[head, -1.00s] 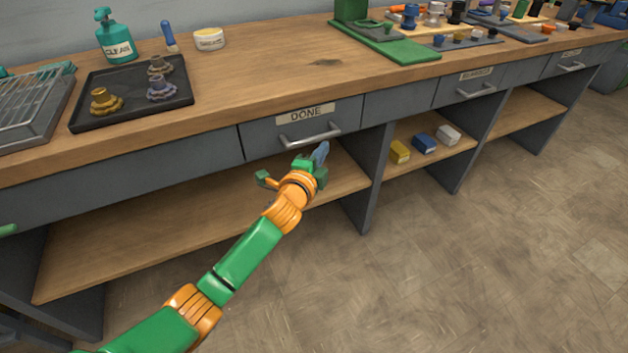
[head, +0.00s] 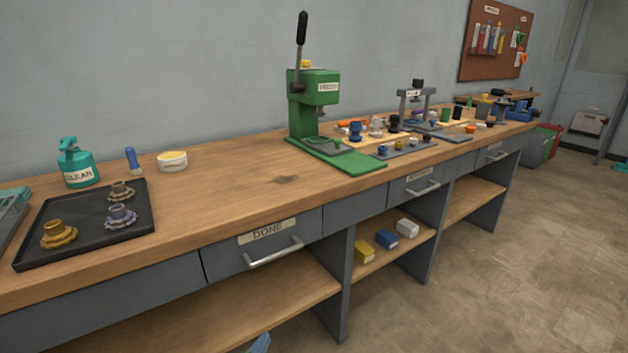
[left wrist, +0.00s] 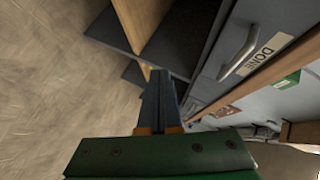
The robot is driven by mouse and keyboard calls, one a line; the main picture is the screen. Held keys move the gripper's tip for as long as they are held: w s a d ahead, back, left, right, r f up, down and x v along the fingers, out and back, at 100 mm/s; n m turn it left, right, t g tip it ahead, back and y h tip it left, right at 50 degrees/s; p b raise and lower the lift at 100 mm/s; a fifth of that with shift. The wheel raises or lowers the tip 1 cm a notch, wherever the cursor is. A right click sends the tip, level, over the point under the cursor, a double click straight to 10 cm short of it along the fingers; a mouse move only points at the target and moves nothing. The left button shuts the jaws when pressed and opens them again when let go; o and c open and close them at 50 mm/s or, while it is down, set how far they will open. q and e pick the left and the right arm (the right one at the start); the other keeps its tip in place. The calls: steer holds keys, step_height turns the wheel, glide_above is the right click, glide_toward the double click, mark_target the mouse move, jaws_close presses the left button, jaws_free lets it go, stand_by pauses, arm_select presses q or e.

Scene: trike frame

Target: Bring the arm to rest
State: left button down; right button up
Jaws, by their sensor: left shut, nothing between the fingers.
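My left gripper (left wrist: 160,85) shows in the left wrist view with its dark fingers together and nothing between them. Only a small blue-grey tip of the gripper (head: 260,343) shows at the bottom edge of the head view, below the DONE drawer (head: 262,242). The rest of my left arm is out of the head view. In the left wrist view the DONE drawer's handle (left wrist: 240,55) is to the right of the fingers and apart from them. The drawer looks closed. My right gripper is in neither view.
The long workbench (head: 225,200) holds a black tray (head: 90,243) with several knobbed parts, a green bottle (head: 77,165) and a green press (head: 316,105). Small boxes (head: 386,238) lie on the shelf below. The floor (head: 500,290) in front is clear.

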arm_select(q)
steer(key=s+a+f+n+g+y, duration=0.1)
steer(key=s+a+f+n+g, duration=0.15)
steer(key=s+f, duration=0.7)
steer(key=s+a+f+n+g, duration=0.2)
steer(key=s+f+n+g, duration=0.3)
steer(key=f, duration=0.8)
steer(key=s+a+f+n+g, duration=0.15)
steer(key=s+f, duration=0.25)
steer(key=s, duration=0.7)
steer(key=s+f+n+g, duration=0.3)
steer(key=s+f, duration=0.1)
steer(key=s, duration=0.8)
step_height(320, 180, up, 15)
steer(key=s+p, duration=0.1)
steer(key=p, duration=1.5)
steer(key=shift+s+r+n+y, duration=0.2)
steer(key=shift+s+n+y, duration=0.1)
steer(key=shift+s+n, duration=0.1)
